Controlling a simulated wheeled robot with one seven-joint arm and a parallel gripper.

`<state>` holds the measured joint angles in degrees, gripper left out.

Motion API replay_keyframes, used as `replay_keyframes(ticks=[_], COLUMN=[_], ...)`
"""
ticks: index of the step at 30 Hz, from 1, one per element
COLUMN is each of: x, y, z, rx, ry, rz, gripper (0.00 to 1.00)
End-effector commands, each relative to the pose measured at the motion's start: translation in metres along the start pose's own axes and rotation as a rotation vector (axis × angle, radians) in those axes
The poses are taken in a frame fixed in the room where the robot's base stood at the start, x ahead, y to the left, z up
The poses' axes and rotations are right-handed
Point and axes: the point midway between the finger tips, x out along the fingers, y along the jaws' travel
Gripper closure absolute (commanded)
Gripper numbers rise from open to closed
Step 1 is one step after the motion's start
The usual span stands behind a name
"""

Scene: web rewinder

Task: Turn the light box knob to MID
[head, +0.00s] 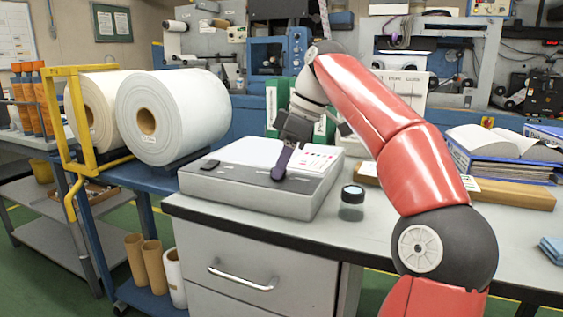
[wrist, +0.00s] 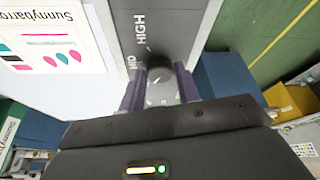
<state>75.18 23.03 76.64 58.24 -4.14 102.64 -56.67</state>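The light box (head: 240,192) is a grey slab with a white lit top, standing on the bench in the head view. Its front panel also shows in the wrist view (wrist: 178,25), with the printed words HIGH and MID. The dark round knob (wrist: 160,76) sits between my purple fingertips, close beside MID. My gripper (wrist: 160,84) straddles the knob, with a finger against each side. In the head view my gripper (head: 281,166) points down at the front panel and hides the knob. I cannot clearly tell where the knob's pointer is set.
A printed sheet (head: 310,158) lies on the light box top, and a dark switch (head: 210,165) is at its left. Large paper rolls (head: 180,115) are at the left; binders (head: 500,155) lie at the right.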

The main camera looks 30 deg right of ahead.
Motion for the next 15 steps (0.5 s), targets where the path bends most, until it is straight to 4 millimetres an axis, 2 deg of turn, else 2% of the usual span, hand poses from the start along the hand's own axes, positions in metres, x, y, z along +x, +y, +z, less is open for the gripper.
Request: replay_keyframes(ticks=[1, 5, 6, 15], x=[0.0000, -0.0001, -0.0001, 0.0009], y=[-0.0001, -0.0001, -0.0001, -0.0007], z=[-0.0001, -0.0001, -0.0001, 0.0001], rx=[0.000, 0.000, 0.000, 0.044], ry=[0.000, 0.000, 0.000, -0.001], rz=[0.000, 0.000, 0.000, 0.021], gripper=[0.74, 0.91, 0.93, 0.93])
